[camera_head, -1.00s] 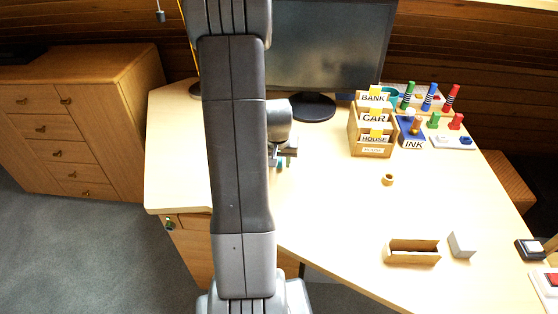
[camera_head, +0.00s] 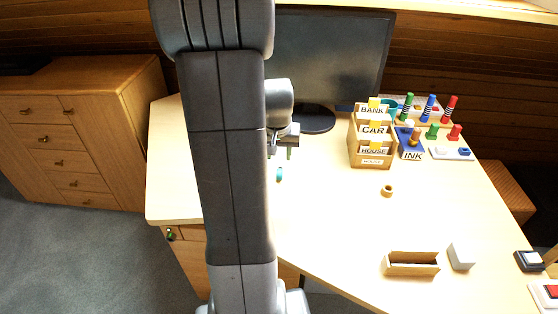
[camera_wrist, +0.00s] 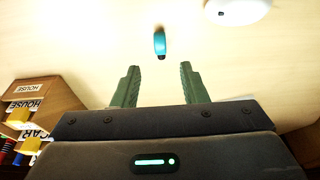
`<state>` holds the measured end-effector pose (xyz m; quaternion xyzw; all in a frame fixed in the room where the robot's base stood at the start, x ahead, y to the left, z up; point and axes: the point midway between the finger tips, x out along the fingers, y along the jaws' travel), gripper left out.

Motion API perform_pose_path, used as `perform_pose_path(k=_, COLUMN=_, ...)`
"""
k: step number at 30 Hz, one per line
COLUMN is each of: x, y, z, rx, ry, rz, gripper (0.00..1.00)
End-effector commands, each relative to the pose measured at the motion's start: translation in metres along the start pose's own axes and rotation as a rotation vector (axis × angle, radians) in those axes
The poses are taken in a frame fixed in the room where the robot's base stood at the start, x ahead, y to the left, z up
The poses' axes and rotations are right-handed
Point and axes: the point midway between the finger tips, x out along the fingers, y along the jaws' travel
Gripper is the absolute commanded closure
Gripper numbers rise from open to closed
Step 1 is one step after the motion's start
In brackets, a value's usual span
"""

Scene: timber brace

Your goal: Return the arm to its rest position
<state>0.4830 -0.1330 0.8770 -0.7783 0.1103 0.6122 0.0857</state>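My arm rises through the left middle of the head view and covers part of the desk. My gripper (camera_head: 281,154) shows just right of the arm, above the desk. In the wrist view my gripper (camera_wrist: 158,88) has its two green fingers apart, with nothing between them. A small teal piece with a dark end (camera_wrist: 160,43) lies on the desk beyond the fingertips. The teal piece also shows in the head view (camera_head: 280,174), just below the gripper.
The monitor (camera_head: 330,60) stands behind the gripper. A wooden card box (camera_head: 371,160) stands right of it, beside the blue INK pad (camera_head: 411,155) and coloured stamps. A wooden ring (camera_head: 388,190), an open wooden tray (camera_head: 411,270) and a grey block (camera_head: 461,256) lie nearer. The desk's middle is clear.

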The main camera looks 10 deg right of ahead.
Motion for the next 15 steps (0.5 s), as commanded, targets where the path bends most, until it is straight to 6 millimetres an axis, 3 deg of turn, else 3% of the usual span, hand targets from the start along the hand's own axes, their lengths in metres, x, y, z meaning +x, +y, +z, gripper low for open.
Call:
perform_pose_path(k=6, x=-0.016, y=0.0, z=0.0, rx=0.0, ry=0.0, rz=0.0, gripper=0.61)
perform_pose_path(k=15, x=-0.018, y=0.0, z=0.0, rx=0.0, ry=-0.001, rz=0.0, gripper=0.61)
